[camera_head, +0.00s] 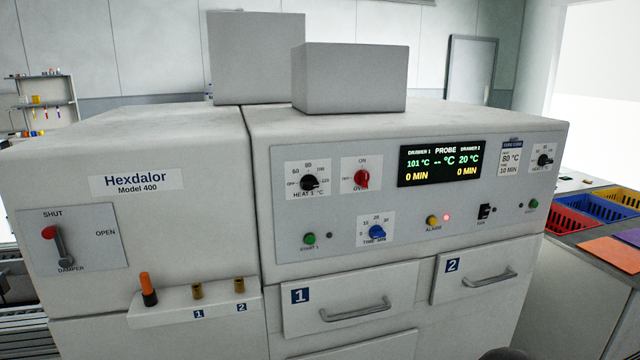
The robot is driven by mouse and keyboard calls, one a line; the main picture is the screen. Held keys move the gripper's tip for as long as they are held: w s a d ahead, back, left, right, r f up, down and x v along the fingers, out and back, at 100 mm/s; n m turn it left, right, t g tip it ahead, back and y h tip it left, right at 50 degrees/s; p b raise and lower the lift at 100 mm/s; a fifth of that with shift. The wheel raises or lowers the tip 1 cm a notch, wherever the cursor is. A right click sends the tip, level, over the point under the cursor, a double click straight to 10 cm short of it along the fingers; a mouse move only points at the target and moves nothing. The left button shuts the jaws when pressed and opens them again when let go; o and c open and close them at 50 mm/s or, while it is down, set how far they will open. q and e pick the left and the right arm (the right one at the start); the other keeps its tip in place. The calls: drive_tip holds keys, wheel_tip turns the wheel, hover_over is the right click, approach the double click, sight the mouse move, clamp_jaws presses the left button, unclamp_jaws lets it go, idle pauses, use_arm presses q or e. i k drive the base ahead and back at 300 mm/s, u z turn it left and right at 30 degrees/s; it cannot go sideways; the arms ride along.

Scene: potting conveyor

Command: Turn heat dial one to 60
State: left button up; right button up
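The heat dial one (310,183) is a black knob on a white plate on the oven's front panel, marked "HEAT 1 °C". The display (440,165) reads 101 °C and 0 MIN for drawer 1, 20 °C and 0 MIN for drawer 2, and dashes for the probe.
A red oven knob (361,179) sits right of the dial, with a blue time knob (377,232) below. Heat 2 (545,160) is at far right. Drawer handles (355,309) stick out below. A ledge (193,306) with an orange-topped plug and brass sockets projects at left.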

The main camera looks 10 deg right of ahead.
sight(308, 183)
drive_tip(key=i, duration=0.85)
drive_tip(key=u, duration=0.05)
